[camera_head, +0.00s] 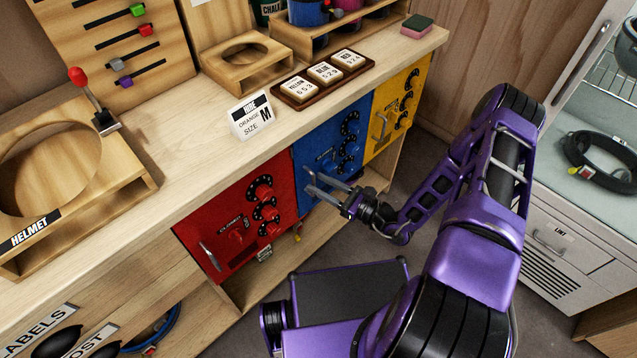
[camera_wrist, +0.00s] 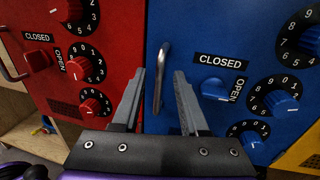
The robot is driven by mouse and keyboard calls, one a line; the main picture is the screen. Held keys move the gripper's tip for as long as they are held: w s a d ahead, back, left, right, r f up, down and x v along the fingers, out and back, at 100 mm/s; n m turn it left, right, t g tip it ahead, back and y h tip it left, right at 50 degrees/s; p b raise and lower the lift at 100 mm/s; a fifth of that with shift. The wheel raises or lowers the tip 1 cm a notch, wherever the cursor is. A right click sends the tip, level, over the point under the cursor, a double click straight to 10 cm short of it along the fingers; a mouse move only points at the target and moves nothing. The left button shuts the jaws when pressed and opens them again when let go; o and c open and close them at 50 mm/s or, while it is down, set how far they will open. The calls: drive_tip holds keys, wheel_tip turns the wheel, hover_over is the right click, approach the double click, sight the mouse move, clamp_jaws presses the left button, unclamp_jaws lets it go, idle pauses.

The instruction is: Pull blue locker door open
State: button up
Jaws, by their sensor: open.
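The blue locker door (camera_head: 337,138) sits between the red and yellow doors below the counter and looks flush. In the wrist view the blue door (camera_wrist: 225,40) fills the right side. Its metal bar handle (camera_wrist: 159,80) stands upright near the door's left edge. A blue latch knob (camera_wrist: 215,89) sits beside CLOSED and OPEN labels; its exact setting is hard to tell. My gripper (camera_head: 314,183) is open in front of the door's lower left part. In the wrist view its fingers appear on either side of the handle; contact is not visible.
The red door (camera_head: 225,222) is at left and the yellow door (camera_head: 399,108) at right. The counter (camera_head: 190,160) overhangs above, with a rental sign (camera_head: 251,117) and a code tray (camera_head: 349,78). A glass-front cabinet (camera_head: 575,225) stands at right. Floor shows between.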

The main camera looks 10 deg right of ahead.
drive_tip(key=shift+w+a, duration=0.35)
drive_tip(key=shift+a, duration=0.05)
clamp_jaws()
idle(1.3)
